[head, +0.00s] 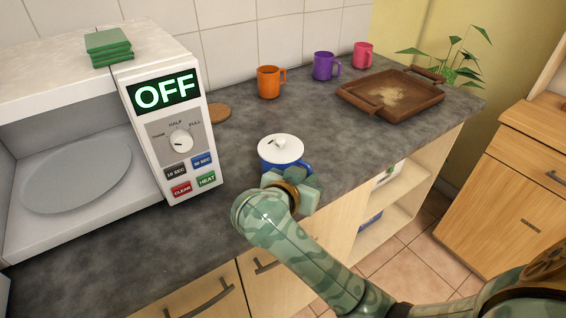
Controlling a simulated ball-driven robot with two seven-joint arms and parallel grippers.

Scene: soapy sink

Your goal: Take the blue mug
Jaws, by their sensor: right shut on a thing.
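The blue mug (268,161) is upright at the front part of the grey counter, right of the microwave. A white round top with a small dark mark covers its opening. My right gripper (292,175) is at the near side of the mug and shut on it. The gripper and wrist hide the mug's lower near side, so I cannot tell whether its base touches the counter. My left gripper is not in view.
An open microwave (187,110) with green cloths (109,48) on top stands at left. Orange (269,82), purple (324,66) and pink (363,54) mugs stand along the wall. A brown tray (372,111) is at right.

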